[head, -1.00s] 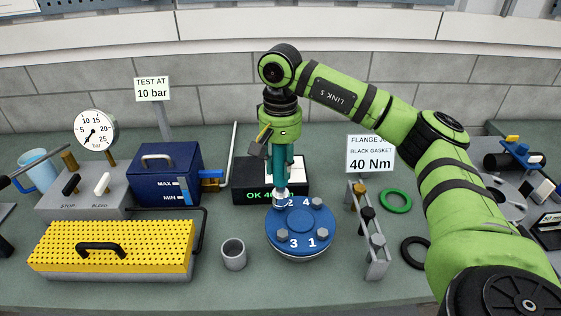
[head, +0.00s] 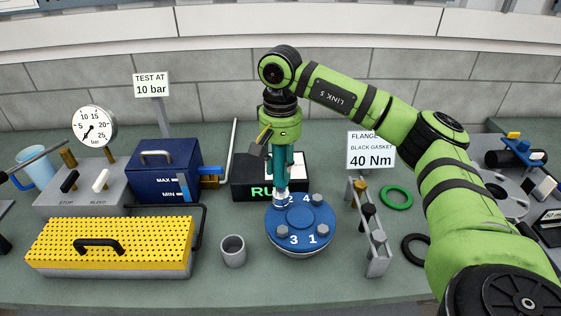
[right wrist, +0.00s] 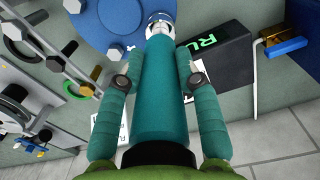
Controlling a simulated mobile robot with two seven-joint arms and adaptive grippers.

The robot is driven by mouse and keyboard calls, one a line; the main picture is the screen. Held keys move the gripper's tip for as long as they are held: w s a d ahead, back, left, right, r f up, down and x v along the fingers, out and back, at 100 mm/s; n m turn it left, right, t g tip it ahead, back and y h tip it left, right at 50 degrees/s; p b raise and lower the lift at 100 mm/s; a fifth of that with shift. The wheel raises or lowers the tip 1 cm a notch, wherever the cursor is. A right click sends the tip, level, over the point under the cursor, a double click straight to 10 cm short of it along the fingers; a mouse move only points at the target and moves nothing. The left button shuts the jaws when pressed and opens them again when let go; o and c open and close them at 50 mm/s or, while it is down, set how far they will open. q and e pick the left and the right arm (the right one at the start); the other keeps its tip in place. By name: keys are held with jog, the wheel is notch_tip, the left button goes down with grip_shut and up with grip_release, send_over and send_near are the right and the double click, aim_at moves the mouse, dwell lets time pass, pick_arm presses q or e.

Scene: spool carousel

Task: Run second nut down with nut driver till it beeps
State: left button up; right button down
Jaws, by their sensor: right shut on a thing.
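The blue round flange (head: 305,222) sits on the bench, marked 2, 4, 3 and 1, with grey hex heads showing by 4, 3 and 1. My right gripper (head: 277,158) is shut on the teal nut driver (head: 280,178), which stands upright with its pale socket over the position by the 2. The nut under the socket is hidden. In the right wrist view the driver (right wrist: 167,95) lies between both fingers, its socket on the flange (right wrist: 108,22). A black display box (head: 255,190) behind shows green letters starting "RU", partly hidden by the driver.
A grey stand (head: 373,240) with bolts stands right of the flange. A green ring (head: 397,197) and a black ring (head: 416,248) lie beyond it. A grey cup (head: 233,251) and a yellow perforated cover (head: 110,246) are at left.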

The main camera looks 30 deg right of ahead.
aim_at(281, 148)
dwell(0.8)
jog(key=shift+s+f+b, duration=0.15)
jog(key=shift+f+b, duration=0.15)
jog(key=shift+b, duration=0.15)
dwell(0.3)
jog(key=shift+a+r, duration=0.1)
jog(key=shift+w+r+p, duration=0.2)
jog(key=shift+r+p, duration=0.8)
jog(key=shift+r, duration=0.2)
notch_tip(281, 148, up, 2)
jog(key=shift+s+r+p, duration=0.1)
jog(key=shift+p, duration=0.6)
jog(key=shift+r+p, duration=0.85)
jog(key=shift+r, duration=0.4)
